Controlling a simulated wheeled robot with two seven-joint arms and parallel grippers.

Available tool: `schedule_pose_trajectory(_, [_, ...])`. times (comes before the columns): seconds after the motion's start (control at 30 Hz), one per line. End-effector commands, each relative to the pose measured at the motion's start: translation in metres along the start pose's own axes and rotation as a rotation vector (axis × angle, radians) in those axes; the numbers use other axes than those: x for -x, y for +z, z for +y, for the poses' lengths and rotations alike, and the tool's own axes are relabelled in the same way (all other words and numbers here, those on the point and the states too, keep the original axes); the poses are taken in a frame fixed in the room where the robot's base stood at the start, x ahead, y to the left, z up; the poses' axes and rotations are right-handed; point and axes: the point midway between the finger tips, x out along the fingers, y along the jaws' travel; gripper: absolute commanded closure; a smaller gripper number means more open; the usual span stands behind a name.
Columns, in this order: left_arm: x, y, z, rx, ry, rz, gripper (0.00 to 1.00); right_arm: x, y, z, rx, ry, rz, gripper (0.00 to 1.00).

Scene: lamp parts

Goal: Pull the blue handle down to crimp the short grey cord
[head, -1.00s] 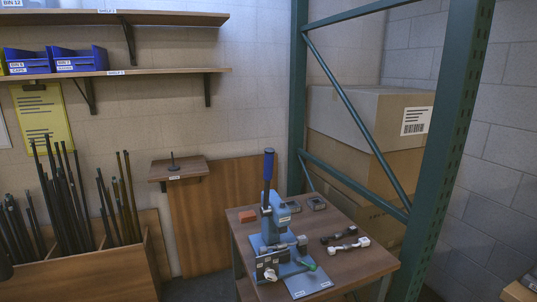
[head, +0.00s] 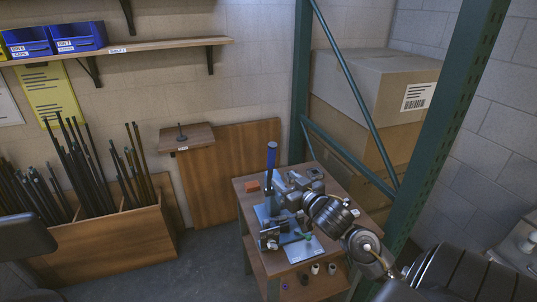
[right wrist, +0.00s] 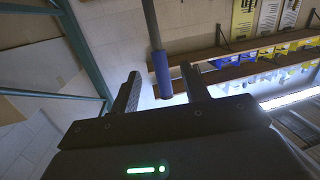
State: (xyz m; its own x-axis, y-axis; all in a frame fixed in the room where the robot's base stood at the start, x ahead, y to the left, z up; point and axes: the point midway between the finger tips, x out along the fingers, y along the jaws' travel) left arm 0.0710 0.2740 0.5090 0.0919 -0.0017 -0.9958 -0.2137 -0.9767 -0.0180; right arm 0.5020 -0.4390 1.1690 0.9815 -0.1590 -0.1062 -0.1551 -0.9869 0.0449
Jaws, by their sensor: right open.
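The blue handle (head: 271,155) stands upright on the blue press (head: 266,212), on the small wooden table. It also shows in the right wrist view, where its blue grip (right wrist: 162,74) hangs between my open fingers' tips with gaps at the sides. My right gripper (right wrist: 161,76) is open and not closed on the handle. In the head view my right gripper (head: 279,180) is beside the lever, reaching from the right. The short grey cord cannot be made out. The press's front clamp (head: 269,238) and a green part (head: 307,236) show. My left gripper is not in view.
An orange-red block (head: 252,185) lies at the table's back left. A green rack post (head: 437,125) rises at the right, with cardboard boxes (head: 375,80) behind. A lower shelf (head: 270,262) holds small spools (head: 315,268). My right arm covers the table's right side.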

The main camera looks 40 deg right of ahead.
Motion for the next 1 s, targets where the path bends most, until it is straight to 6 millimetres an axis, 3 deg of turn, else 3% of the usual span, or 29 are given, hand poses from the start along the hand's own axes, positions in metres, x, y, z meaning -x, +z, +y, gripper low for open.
schedule_pose_trajectory(0.03, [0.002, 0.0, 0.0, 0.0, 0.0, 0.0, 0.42, 0.0, -0.02, 0.004, -0.003, -0.004, 0.045, 0.54])
schedule_pose_trajectory(0.1, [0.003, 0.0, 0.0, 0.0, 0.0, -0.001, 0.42, 0.0, -0.036, 0.006, -0.009, -0.01, 0.085, 0.54])
schedule_pose_trajectory(0.2, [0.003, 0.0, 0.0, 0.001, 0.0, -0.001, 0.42, 0.0, -0.044, 0.007, -0.012, -0.015, 0.108, 0.54])
schedule_pose_trajectory(0.43, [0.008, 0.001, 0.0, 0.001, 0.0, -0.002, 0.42, -0.011, -0.047, 0.008, -0.015, -0.014, 0.108, 0.54])
schedule_pose_trajectory(0.8, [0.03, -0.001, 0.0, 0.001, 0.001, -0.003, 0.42, -0.077, -0.055, 0.007, -0.014, -0.014, 0.106, 0.54])
schedule_pose_trajectory(1.0, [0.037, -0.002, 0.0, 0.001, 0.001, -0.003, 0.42, -0.101, -0.056, 0.007, -0.013, -0.013, 0.105, 0.54])
